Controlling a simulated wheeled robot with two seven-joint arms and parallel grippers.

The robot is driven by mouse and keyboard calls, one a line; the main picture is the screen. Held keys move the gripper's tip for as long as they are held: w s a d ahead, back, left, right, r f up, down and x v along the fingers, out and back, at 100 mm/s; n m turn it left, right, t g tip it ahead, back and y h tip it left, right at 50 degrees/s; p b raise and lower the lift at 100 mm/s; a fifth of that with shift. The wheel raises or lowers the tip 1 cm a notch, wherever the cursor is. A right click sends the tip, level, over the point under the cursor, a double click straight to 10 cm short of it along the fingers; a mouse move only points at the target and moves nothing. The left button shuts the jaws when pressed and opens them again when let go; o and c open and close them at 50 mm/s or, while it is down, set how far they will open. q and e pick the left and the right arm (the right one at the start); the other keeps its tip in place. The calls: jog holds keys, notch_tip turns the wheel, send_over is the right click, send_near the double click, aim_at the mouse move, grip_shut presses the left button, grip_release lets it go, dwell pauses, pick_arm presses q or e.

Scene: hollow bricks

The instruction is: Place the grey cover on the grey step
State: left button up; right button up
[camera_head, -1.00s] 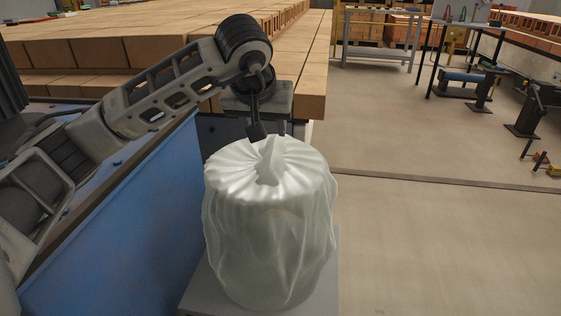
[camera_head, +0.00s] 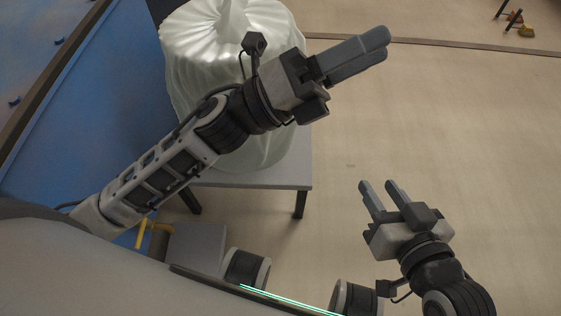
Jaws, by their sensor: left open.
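A pale, translucent grey-green cover (camera_head: 195,60), pleated on top, stands upright as a bulky round form at the top of the head view. It rests on a flat grey step (camera_head: 250,178) with short dark legs. My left arm crosses in front of the cover and hides part of it. My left gripper (camera_head: 382,48) is open and empty, just right of the cover in the picture, with its fingers pointing right. My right gripper (camera_head: 378,184) is open and empty over the floor, lower right of the step, with its fingers pointing up in the picture.
A blue panel (camera_head: 100,85) with a dark edge stands left of the cover. The beige floor (camera_head: 470,130) on the right is clear up to a dark strip (camera_head: 440,42). Small orange and yellow items (camera_head: 525,30) lie at the top right.

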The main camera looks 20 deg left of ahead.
pick_arm(q)
jog(key=a+f+n+t+y, duration=0.35)
jog(key=f+n+y, duration=0.3)
jog(key=n, duration=0.65)
jog(key=a+f+n+t+y, duration=0.35)
jog(key=f+n+y, duration=0.3)
jog(key=n, duration=0.75)
jog(key=s+f+n+g+y, duration=0.1)
jog(key=s+f+n+g, duration=0.4)
jog(key=f+n, duration=0.2)
jog(key=shift+a+f+y, duration=0.3)
jog(key=shift+a+f, duration=0.1)
jog(key=shift+f, duration=0.1)
pick_arm(e)
jog(key=shift+s, duration=0.1)
